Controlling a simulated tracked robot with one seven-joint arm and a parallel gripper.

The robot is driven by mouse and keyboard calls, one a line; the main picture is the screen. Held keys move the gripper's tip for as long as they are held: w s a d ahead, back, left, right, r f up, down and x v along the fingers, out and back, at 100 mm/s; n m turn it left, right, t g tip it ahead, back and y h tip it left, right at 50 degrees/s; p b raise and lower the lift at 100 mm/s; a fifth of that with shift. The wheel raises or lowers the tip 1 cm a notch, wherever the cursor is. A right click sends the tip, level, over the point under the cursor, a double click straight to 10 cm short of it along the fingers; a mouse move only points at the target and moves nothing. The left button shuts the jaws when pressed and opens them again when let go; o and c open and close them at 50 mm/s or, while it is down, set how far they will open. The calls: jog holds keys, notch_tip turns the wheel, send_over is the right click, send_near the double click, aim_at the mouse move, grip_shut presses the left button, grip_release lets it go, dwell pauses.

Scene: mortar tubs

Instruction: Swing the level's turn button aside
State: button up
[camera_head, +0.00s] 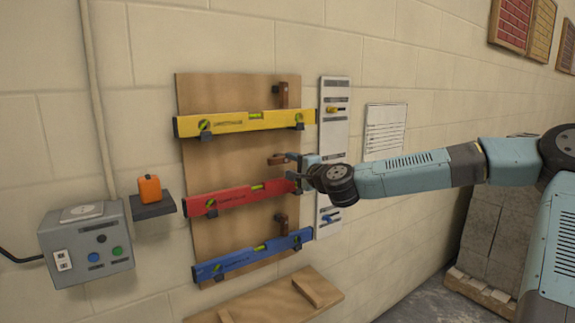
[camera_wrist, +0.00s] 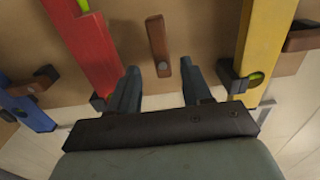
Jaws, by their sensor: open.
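A wooden board (camera_head: 225,160) on the wall carries a yellow level (camera_head: 240,122), a red level (camera_head: 235,198) and a blue level (camera_head: 250,260). A brown wooden turn button (camera_head: 275,160) lies roughly horizontal between the yellow and red levels, apart from both. In the wrist view the turn button (camera_wrist: 156,42) runs roughly parallel to the levels. My gripper (camera_head: 291,166) is open at the button's right end. In the wrist view its fingers (camera_wrist: 158,76) stand on either side of the button's near end, with visible gaps. Contact cannot be told.
Other turn buttons stand upright above the yellow level (camera_head: 281,94) and the blue level (camera_head: 281,222). Dark brackets support the levels. A white strip (camera_head: 334,150) with yellow and blue fittings hangs right of the board. A grey box (camera_head: 88,243) and an orange item (camera_head: 149,189) are left.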

jog(key=v, duration=0.9)
jog(key=shift+s+d, duration=0.25)
jog(key=shift+f, duration=0.1)
jog(key=s+a+f+n+g+h, duration=0.1)
jog(key=s+a+f+n+g, duration=0.15)
jog(key=f, duration=0.45)
jog(key=s+a+f+n+g, duration=0.1)
jog(key=a+f+n+g, duration=0.3)
jog(key=f, duration=0.3)
jog(key=s+d+f+n+g+h, duration=0.2)
jog(key=s+d+f+n+h, duration=0.15)
jog(key=s+f, duration=0.2)
jog(key=s+d+r+h, duration=0.2)
jog(key=s+d+r, duration=0.7)
jog(key=s+d, duration=0.1)
jog(key=s+d+r+n+h, duration=0.1)
jog(key=s+d+r+h, duration=0.2)
jog(key=s+d+r, duration=0.6)
jog(key=s+d+g, duration=0.1)
jog(key=s, duration=0.3)
jog(key=shift+s, duration=0.3)
